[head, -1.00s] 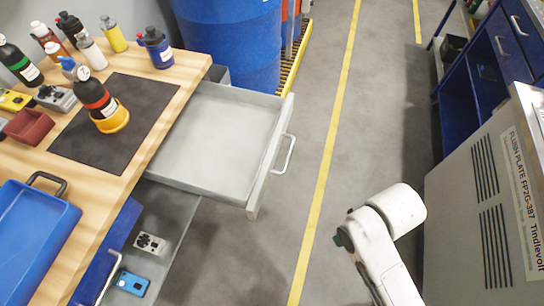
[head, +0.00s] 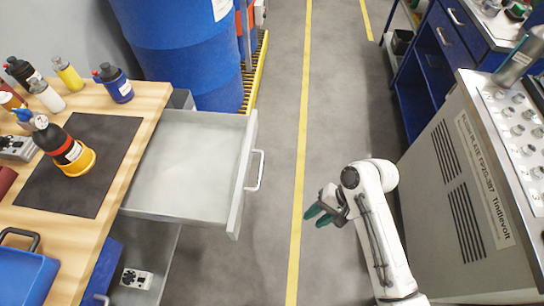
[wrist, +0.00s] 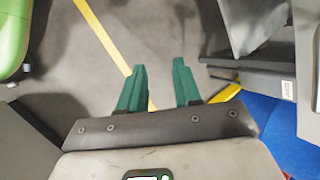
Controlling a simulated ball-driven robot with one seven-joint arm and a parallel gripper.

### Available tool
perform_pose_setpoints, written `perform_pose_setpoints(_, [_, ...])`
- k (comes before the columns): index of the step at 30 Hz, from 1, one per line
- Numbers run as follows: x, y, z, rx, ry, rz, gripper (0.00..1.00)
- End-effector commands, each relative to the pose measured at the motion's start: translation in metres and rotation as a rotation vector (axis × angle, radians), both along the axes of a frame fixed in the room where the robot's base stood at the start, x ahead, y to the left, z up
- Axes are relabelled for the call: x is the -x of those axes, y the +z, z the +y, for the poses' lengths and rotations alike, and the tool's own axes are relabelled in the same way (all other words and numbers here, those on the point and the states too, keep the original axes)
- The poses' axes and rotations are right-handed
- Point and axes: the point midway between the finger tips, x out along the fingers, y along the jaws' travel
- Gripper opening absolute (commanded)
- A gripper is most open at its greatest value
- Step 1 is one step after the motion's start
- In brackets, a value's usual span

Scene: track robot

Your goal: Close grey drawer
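The grey drawer (head: 190,160) is pulled out of the wooden workbench in the head view and looks empty. Its front panel (head: 242,175) carries a pale bar handle (head: 259,170) on the right side. My gripper (head: 316,215) is to the right of the handle, over the floor past the yellow line, and touches nothing. In the wrist view its two green fingers (wrist: 158,90) stand apart with bare floor between them. I cannot see the drawer for certain in the wrist view.
A lower drawer (head: 150,245) is also out below, with a small device (head: 136,279) in it. Blue barrels (head: 190,50) stand behind the grey drawer. A grey cabinet (head: 450,190) is on the right. The floor aisle (head: 335,100) is clear.

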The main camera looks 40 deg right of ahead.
Motion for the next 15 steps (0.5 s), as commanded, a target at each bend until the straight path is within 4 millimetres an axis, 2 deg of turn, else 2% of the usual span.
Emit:
perform_pose_setpoints(1, [-0.013,0.008,-0.01,-0.113,-0.146,0.023,0.28])
perform_pose_setpoints(3, [-0.03,0.018,-0.02,-0.292,-0.339,0.064,0.21])
perform_pose_setpoints(6, [-0.052,0.038,-0.04,-0.549,-0.571,0.121,0.12])
perform_pose_setpoints(10, [-0.072,0.067,-0.069,-0.833,-0.764,0.183,0.0])
perform_pose_setpoints(15, [-0.081,0.089,-0.091,-1.036,-0.865,0.229,0.0])
